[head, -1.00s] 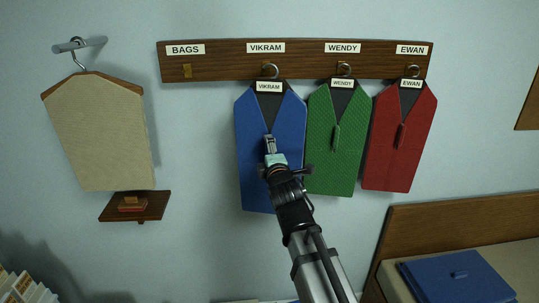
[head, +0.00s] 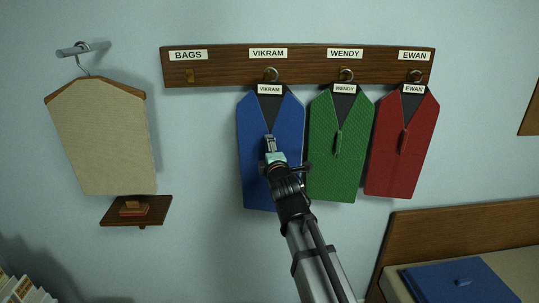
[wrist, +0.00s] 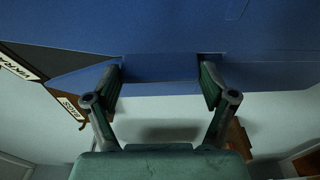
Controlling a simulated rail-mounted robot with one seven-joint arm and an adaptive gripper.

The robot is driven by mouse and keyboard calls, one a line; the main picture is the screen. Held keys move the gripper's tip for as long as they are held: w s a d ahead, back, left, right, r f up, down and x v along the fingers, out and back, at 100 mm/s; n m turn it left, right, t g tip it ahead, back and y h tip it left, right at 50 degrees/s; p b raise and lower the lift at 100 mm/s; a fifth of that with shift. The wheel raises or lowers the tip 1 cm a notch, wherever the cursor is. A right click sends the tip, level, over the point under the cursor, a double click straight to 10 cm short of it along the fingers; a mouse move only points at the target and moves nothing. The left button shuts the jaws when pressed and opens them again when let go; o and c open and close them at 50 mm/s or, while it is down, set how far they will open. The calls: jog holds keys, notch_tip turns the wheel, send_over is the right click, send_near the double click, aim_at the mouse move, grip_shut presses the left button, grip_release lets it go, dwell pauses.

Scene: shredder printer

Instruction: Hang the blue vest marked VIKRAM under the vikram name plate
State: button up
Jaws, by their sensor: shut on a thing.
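The blue vest (head: 257,175) marked VIKRAM hangs on the wooden rail (head: 215,72), its hanger hook at the peg (head: 271,74) below the VIKRAM name plate (head: 268,53). Whether the hook bears fully on the peg is too small to tell. My gripper (head: 270,146) is at the upper middle of the vest front and is shut on its raised grip, mostly hidden by the fingers. In the wrist view the blue cloth (wrist: 160,70) lies between and beyond the two fingers.
A green vest (head: 330,170) hangs close to the right under WENDY, and a red vest (head: 397,160) under EWAN. The BAGS hook (head: 191,75) is empty. A beige garment (head: 100,140) hangs at left above a small shelf (head: 120,213). Blue item (head: 465,280) lies lower right.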

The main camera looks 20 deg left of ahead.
jog(key=shift+x, duration=2.15)
jog(key=shift+w+f, duration=0.55)
jog(key=shift+w, duration=0.15)
